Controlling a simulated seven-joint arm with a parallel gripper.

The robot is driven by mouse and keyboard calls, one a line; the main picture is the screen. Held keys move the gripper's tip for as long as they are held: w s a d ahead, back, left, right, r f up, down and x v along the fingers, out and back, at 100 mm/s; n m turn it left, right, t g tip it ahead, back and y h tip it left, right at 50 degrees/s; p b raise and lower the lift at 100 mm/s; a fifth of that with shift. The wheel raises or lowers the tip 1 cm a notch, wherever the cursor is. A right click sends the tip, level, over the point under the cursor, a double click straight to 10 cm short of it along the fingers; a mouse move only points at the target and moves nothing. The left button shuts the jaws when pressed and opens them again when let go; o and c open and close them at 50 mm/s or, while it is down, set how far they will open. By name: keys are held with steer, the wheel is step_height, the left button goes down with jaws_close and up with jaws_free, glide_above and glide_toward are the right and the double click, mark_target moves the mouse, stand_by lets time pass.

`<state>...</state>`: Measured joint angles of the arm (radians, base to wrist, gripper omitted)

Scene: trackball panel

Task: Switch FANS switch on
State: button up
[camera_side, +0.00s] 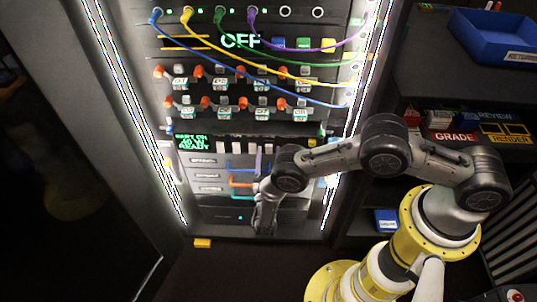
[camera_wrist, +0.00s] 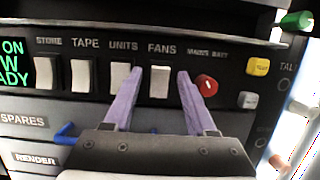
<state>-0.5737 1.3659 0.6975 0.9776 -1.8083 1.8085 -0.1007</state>
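The FANS switch (camera_wrist: 159,82) is a white rocker under the label FANS in the wrist view. My gripper (camera_wrist: 159,75) has two purple fingers spread apart, one on each side of the FANS switch in the picture. Nothing is held between them. I cannot tell whether the fingertips touch the panel. In the side view my gripper (camera_side: 264,152) is at the lower part of the lit rack, and the arm hides part of the switch row. Which way the FANS rocker is set is not clear.
White rockers STORE (camera_wrist: 46,75), TAPE (camera_wrist: 84,76) and UNITS (camera_wrist: 119,77) stand to the left. A red knob (camera_wrist: 206,85) is close right of the right finger, with a yellow button (camera_wrist: 258,66) beyond.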

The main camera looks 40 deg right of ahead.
steer(key=shift+s, duration=0.1)
steer(key=v, duration=1.3)
steer(key=shift+s+a+f, duration=0.15)
steer(key=shift+s+a, duration=0.05)
steer(key=shift+a, duration=0.05)
